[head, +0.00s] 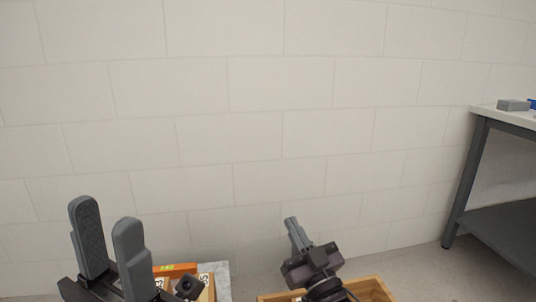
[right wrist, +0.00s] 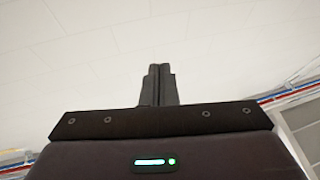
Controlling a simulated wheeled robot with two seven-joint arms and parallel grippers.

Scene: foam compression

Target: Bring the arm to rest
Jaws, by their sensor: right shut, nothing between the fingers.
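My left gripper (head: 110,240) is at the lower left of the head view, large and close to the camera. Its two grey fingers point up and stand apart with nothing between them. My right gripper (head: 297,234) is at the lower middle of the head view, above a wooden box, its fingers pointing up and a little left. In the right wrist view its fingers (right wrist: 158,84) are together with nothing between them, against a pale tiled surface.
A wooden box (head: 372,287) shows at the bottom, partly cut off. Left of it is a grey surface (head: 222,280) with an orange item (head: 175,268). A grey-legged table (head: 490,115) stands at the right with a grey block (head: 513,105). A pale block wall (head: 250,130) is behind.

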